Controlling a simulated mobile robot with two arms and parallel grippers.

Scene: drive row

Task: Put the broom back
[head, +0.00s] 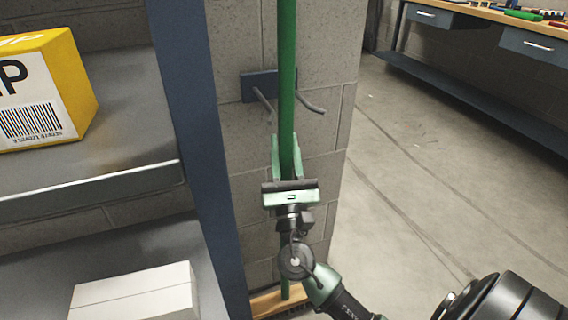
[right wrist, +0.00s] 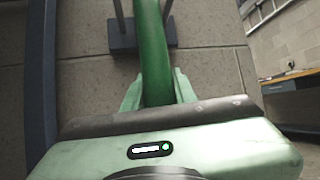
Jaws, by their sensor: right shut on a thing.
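The broom (head: 288,60) has a green handle and stands upright, close in front of a block wall. Its brush head (head: 266,303) with a wooden top shows low in the head view, partly hidden by my right arm. My right gripper (head: 287,150) is shut around the green handle, below the wall hook. The handle also fills the middle of the right wrist view (right wrist: 153,55), between the fingers (right wrist: 158,90). The wall hook (head: 258,86) is a blue plate with two grey prongs. The handle passes in front of the plate, between the prongs in the picture. My left gripper is not in view.
A shelf unit with a blue post (head: 190,100) stands close on the left. It bears a yellow box (head: 75,70) and a white box (head: 135,295). A workbench (head: 470,15) with drawers and tools stands at the back right. The floor (head: 430,190) on the right is clear.

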